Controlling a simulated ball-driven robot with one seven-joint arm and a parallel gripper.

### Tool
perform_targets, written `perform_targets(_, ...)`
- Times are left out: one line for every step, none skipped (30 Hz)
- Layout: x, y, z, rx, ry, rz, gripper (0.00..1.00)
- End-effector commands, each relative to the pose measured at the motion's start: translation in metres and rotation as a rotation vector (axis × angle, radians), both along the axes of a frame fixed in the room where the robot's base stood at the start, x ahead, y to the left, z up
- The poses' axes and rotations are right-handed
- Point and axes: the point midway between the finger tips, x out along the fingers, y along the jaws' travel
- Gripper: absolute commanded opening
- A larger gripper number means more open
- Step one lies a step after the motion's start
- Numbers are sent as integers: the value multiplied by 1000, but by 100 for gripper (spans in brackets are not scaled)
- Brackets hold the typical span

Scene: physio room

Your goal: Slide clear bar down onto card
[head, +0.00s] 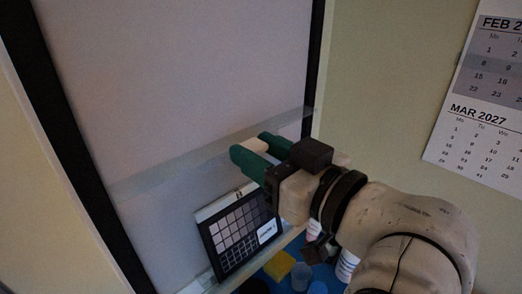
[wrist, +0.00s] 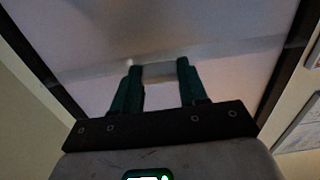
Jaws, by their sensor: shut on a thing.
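The clear bar (head: 160,177) is a see-through strip running aslant across the pale board in its dark frame. It also shows in the wrist view (wrist: 105,69). My gripper (head: 250,148) is at the bar's right half, its green fingers shut on a pale block on the bar; in the wrist view the fingers (wrist: 158,69) stand on either side of this block. The card (head: 232,226), with rows of grey squares and a white label, leans at the board's foot. It is below the bar and apart from it. My gripper and arm are just above and right of it.
A ledge (head: 285,243) runs along the board's foot. Below it are a yellow block (head: 279,266), a bluish cup (head: 301,276) and white containers partly behind my arm. A calendar (head: 480,110) hangs on the wall at right. The board's upper part is clear.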

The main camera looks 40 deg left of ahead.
Motion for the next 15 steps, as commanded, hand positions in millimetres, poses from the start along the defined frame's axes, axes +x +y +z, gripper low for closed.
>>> perform_targets(0,0,0,0,0,-1,3)
perform_targets(0,0,0,0,0,-1,0)
perform_targets(0,0,0,0,0,-1,0)
perform_targets(0,0,0,0,0,-1,0)
perform_targets(0,0,0,0,0,-1,0)
perform_targets(0,0,0,0,1,-1,0)
perform_targets(0,0,0,0,1,-1,0)
perform_targets(0,0,-1,0,1,-1,0)
perform_targets(0,0,-2,-1,1,-1,0)
perform_targets(0,0,-4,-1,1,-1,0)
perform_targets(0,0,-6,-1,1,-1,0)
perform_targets(0,0,-10,-1,1,-1,0)
perform_targets(0,0,-14,-1,2,-1,0)
perform_targets(0,0,-18,-2,2,-1,0)
perform_targets(0,0,-24,-2,2,-1,0)
